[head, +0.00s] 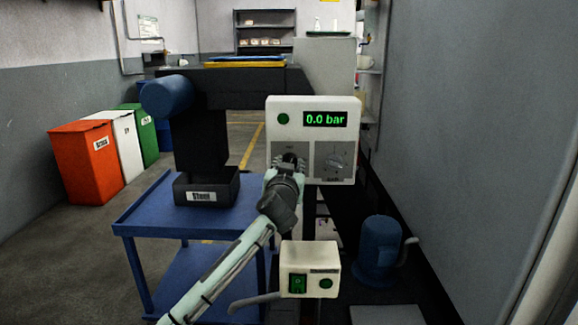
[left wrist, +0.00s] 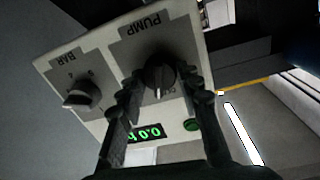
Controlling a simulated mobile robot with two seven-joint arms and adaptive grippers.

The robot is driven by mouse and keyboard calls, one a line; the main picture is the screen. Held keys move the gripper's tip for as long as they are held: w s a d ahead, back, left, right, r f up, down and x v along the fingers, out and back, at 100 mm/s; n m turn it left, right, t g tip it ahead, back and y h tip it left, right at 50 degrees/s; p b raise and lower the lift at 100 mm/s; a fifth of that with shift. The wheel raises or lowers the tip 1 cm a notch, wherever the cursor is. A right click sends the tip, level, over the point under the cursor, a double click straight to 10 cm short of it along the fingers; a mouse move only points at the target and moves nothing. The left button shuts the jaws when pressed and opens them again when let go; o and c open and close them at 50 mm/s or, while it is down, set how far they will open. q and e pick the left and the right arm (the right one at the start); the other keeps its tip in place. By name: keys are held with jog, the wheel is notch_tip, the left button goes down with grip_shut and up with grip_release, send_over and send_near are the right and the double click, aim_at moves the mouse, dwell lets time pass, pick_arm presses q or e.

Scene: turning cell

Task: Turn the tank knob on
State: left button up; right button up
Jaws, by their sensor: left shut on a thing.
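A white control panel (head: 312,104) shows 0.0 bar on its green display (head: 325,119). In the left wrist view, upside down, a dark knob (left wrist: 158,74) sits on a grey plate marked PUMP, and another knob (left wrist: 80,94) sits on a plate marked BAR. The BAR-side knob also shows in the head view (head: 335,162). My left gripper (head: 289,163) is at the panel's left plate, its fingers (left wrist: 164,94) shut around the PUMP knob. The gripper mostly hides this knob in the head view. No knob labelled tank is readable. My right gripper is out of view.
A small white box with a green switch (head: 297,285) stands below the panel. A blue tank (head: 379,248) stands on the floor at right. A blue cart (head: 148,207) carries a black box (head: 222,188) at left. A grey wall closes the right side.

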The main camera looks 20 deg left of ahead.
pick_arm(q)
jog(key=shift+d+m+g+y, duration=0.1)
jog(key=shift+m+g+y, duration=0.3)
jog(key=shift+m, duration=6.3)
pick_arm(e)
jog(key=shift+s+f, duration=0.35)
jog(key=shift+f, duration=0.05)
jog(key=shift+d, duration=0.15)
pick_arm(q)
jog(key=o, duration=1.2)
jog(key=shift+c, duration=0.2)
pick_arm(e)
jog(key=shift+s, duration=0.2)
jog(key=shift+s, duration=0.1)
